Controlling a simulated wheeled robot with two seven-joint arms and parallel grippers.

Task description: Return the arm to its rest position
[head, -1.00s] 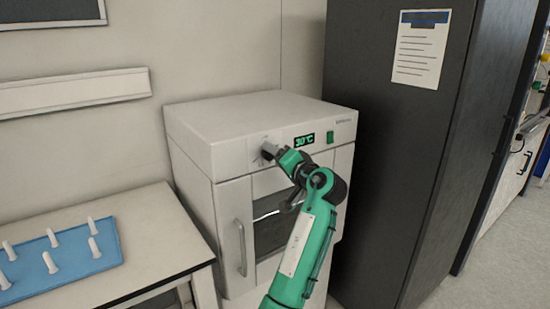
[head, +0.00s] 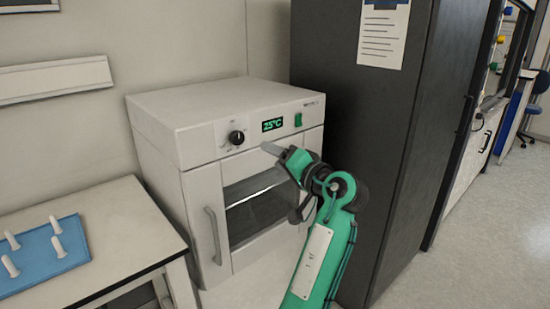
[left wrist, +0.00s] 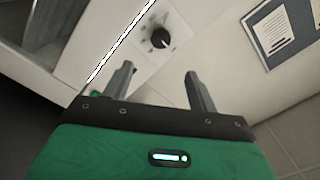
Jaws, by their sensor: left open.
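My left gripper (head: 270,150) is in front of the white oven's upper front panel in the head view, to the right of the black dial (head: 237,138) and apart from it. In the left wrist view its two fingers (left wrist: 160,88) are spread with nothing between them, and the dial (left wrist: 160,38) shows beyond them. The green arm (head: 325,255) reaches up from the bottom of the head view. The oven (head: 205,150) has its door shut, and its display (head: 272,125) reads 25°C. My right gripper is not in view.
A dark cabinet (head: 355,130) with a paper notice (head: 383,35) stands right of the oven. A bench (head: 125,225) with a blue peg rack (head: 40,255) is at the left. Open floor (head: 470,235) lies at the right.

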